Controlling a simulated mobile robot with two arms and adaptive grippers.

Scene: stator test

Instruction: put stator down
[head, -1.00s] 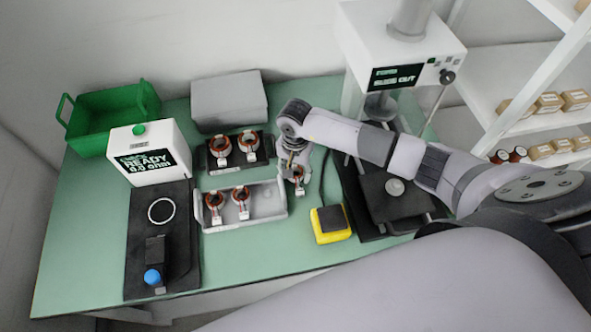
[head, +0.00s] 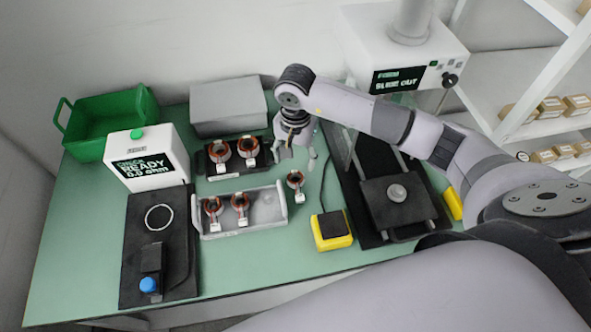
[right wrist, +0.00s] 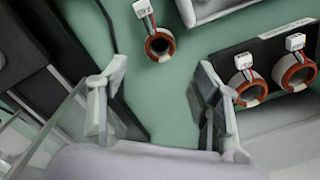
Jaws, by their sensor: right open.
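A stator (head: 295,181), a copper-coloured ring with a white tag, stands alone on the green table just right of the grey tray. It also shows in the right wrist view (right wrist: 160,46), ahead of the fingers and apart from them. My right gripper (head: 296,150) is open and empty, above and behind this stator. In the right wrist view its two fingers (right wrist: 160,108) are spread wide with bare green table between them. My left gripper is in neither view.
The grey tray (head: 268,222) holds two stators at its left. A black holder (head: 265,158) behind it holds two more. A yellow-edged pedal (head: 331,230), a black press fixture (head: 393,222), a resistance tester (head: 146,158) and a green bin (head: 112,114) stand around. Bare table lies in front.

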